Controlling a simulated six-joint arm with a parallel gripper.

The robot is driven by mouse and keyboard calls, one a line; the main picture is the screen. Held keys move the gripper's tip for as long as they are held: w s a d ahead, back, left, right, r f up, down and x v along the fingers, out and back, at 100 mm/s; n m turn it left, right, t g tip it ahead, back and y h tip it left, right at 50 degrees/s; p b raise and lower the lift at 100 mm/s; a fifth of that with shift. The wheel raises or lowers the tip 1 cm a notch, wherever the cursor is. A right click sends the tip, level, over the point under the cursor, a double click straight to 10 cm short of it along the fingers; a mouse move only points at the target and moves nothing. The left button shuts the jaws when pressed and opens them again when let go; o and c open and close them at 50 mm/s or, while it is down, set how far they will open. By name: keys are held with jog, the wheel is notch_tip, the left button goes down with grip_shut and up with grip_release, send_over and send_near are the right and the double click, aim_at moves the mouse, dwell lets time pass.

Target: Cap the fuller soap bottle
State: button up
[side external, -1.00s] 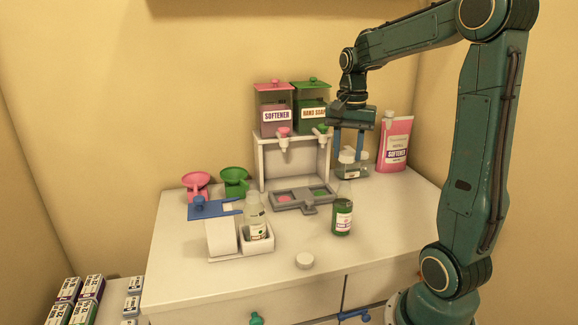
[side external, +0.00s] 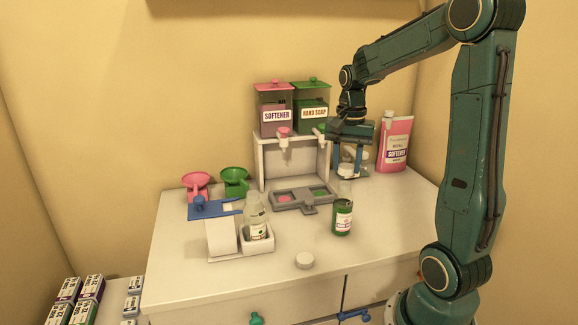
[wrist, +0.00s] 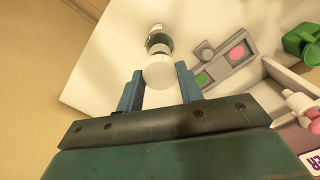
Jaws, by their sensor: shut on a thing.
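A clear bottle with green soap (side external: 343,217) stands upright on the counter, its neck open. It is clearly fuller than the second bottle (side external: 256,222), which sits in a white tray with only a little liquid visible. My gripper (side external: 346,167) is shut on a round white cap (side external: 346,170), held above the neck of the green bottle. In the wrist view, the cap (wrist: 159,75) is between my fingertips, with a bottle (wrist: 157,43) partly hidden beyond it. I cannot tell if cap and neck are exactly aligned.
A dispenser stand (side external: 265,155) with softener and hand soap tanks stands behind, with a grey drip tray (side external: 303,207) in front. A pink softener refill pouch (side external: 395,145) is at the back right. Pink (side external: 196,181) and green (side external: 235,178) funnels stand at left. The front right counter is clear.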

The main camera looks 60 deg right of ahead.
jog(key=shift+f, duration=1.15)
jog(key=shift+f, duration=1.05)
dwell(2.7)
jog(key=o, duration=1.4)
jog(key=shift+r, duration=0.2)
jog(key=shift+r, duration=3.3)
